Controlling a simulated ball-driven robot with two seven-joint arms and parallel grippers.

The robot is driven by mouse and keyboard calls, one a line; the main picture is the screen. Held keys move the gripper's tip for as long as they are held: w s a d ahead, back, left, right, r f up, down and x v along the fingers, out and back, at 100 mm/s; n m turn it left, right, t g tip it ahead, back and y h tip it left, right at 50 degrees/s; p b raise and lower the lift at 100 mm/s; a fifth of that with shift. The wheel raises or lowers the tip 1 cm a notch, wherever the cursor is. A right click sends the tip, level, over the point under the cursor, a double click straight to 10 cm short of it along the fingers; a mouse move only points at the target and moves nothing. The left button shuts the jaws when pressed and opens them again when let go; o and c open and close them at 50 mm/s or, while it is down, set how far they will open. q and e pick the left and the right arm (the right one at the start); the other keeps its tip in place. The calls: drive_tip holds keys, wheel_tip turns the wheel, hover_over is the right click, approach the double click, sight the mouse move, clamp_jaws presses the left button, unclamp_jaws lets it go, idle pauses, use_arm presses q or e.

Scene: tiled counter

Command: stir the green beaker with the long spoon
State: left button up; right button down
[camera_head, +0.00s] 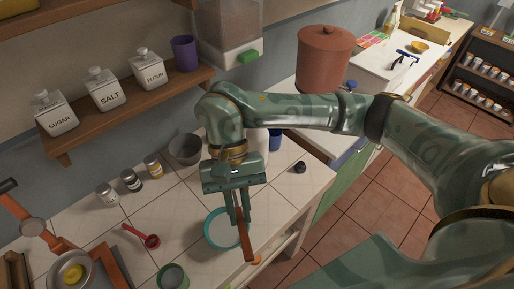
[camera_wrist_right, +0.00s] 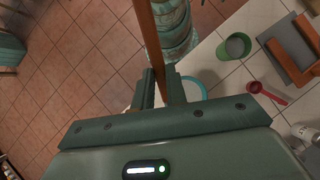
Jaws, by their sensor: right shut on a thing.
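My right gripper (camera_head: 240,213) is shut on the long spoon (camera_head: 248,244), a brown wooden shaft that also shows between the fingers in the wrist view (camera_wrist_right: 148,35). The spoon slants over a teal-rimmed round bowl (camera_head: 208,227); I cannot tell whether it touches the bowl. The green beaker (camera_head: 172,277) stands at the bottom edge of the head view, left of the gripper and apart from the spoon. In the wrist view the beaker (camera_wrist_right: 235,46) is upper right, with its open top showing. The spoon's far end is not clear. My left gripper is in neither view.
A red scoop (camera_head: 148,239) lies left of the bowl. Small jars (camera_head: 131,180) and a grey pot (camera_head: 185,149) stand along the wall. A metal bowl (camera_head: 72,270) sits at lower left. The counter's front edge is close to the spoon.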

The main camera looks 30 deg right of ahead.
use_arm(q)
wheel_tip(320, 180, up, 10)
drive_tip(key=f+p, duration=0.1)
drive_tip(key=p, duration=0.7)
use_arm(e)
drive_tip(key=s+a+r+m+g+y, duration=0.1)
drive_tip(key=s+a+r+m+y, duration=0.15)
drive_tip(key=a+m+y, duration=0.35)
drive_tip(key=s+a+r+m+y, duration=0.2)
drive_tip(key=a+r+m+y, duration=0.15)
drive_tip(key=a, duration=0.55)
drive_tip(key=w+a+m+t+y, duration=0.1)
drive_tip(key=w+m+t+y, duration=0.15)
drive_tip(key=w+y, duration=0.3)
use_arm(q)
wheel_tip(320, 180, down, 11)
drive_tip(key=b, duration=1.1)
drive_tip(key=shift+b, duration=0.4)
use_arm(e)
wheel_tip(320, 180, down, 12)
drive_tip(key=shift+s+f+y, duration=0.2)
drive_tip(key=shift+y, duration=0.2)
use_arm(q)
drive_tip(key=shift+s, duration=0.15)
